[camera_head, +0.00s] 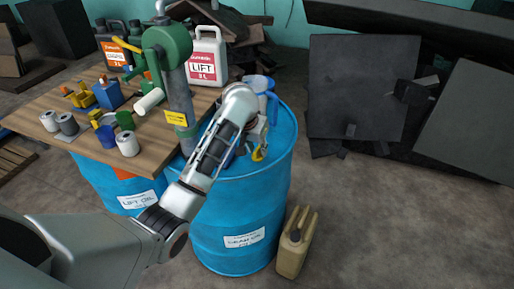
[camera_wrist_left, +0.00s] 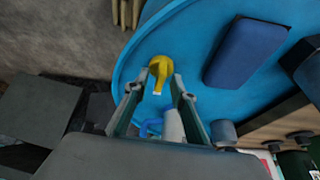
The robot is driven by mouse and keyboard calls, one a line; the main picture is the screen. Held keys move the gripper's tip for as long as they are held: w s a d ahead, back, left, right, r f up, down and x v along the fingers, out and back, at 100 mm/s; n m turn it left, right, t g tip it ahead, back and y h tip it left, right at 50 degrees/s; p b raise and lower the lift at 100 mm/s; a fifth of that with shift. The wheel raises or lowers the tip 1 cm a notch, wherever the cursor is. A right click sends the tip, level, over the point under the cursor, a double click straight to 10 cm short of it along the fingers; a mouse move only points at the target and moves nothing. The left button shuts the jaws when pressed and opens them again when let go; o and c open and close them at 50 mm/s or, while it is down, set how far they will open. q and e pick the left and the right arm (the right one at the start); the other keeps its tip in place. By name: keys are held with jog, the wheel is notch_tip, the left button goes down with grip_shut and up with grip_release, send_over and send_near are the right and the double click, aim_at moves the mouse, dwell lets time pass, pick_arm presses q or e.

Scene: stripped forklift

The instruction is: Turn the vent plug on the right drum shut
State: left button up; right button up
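The right drum (camera_head: 240,225) is blue and upright; its blue top (camera_wrist_left: 190,35) fills much of the left wrist view. The yellow vent plug (camera_head: 259,154) is on the drum top near the front edge. In the left wrist view the plug (camera_wrist_left: 161,70) shows as a bent yellow handle just beyond and between my fingertips. My left gripper (camera_head: 258,138) is over the drum top. In the wrist view its two fingers (camera_wrist_left: 156,88) stand apart, with a gap on each side of the plug. The plug's base is hard to make out. My right gripper is not in view.
A pump (camera_head: 178,85) stands left of my arm, near a wooden board (camera_head: 85,150) with cans and bottles. A tan canister (camera_head: 296,245) stands on the floor at right.

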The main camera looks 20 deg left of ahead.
pick_arm(q)
grip_shut()
